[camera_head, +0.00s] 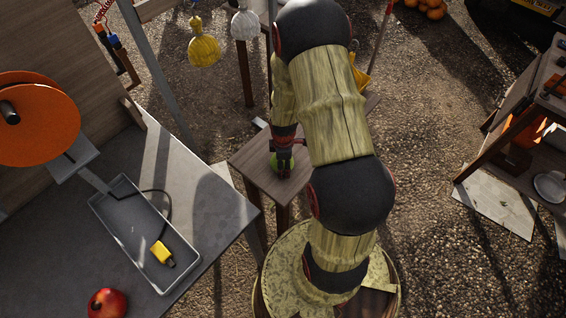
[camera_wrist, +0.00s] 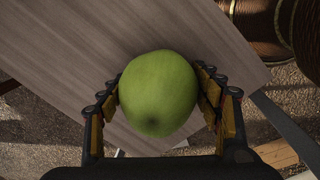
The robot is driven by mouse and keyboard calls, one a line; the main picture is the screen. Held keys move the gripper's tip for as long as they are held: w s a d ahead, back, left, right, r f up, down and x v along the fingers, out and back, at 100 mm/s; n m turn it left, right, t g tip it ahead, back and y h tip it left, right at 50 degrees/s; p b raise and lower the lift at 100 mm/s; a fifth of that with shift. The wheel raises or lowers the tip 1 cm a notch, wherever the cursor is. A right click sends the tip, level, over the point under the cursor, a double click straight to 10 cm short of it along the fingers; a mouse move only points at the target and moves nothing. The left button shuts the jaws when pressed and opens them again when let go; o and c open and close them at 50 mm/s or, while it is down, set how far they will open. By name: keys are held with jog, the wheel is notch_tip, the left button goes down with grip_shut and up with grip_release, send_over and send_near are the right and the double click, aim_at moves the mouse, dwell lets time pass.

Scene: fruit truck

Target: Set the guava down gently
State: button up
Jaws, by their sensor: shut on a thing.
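The guava (camera_wrist: 158,93) is round and green. In the wrist view it sits between the two fingers of my gripper (camera_wrist: 160,108), which are shut on it from both sides. I cannot tell whether the guava touches the tabletop.
A grey counter (camera_head: 205,205) stands at left with a metal tray (camera_head: 128,225), a yellow plug (camera_head: 161,252) and a red fruit (camera_head: 108,303). An orange disc (camera_head: 38,120) rises above it. A wooden shelf unit (camera_head: 520,130) stands at right. Gravel ground lies between.

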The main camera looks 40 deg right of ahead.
jog(key=shift+f, duration=0.2)
dwell(0.4)
jog(key=o, duration=1.3)
jog(key=shift+o, duration=0.2)
jog(key=shift+r+p, duration=2.55)
jog(key=shift+r, duration=0.5)
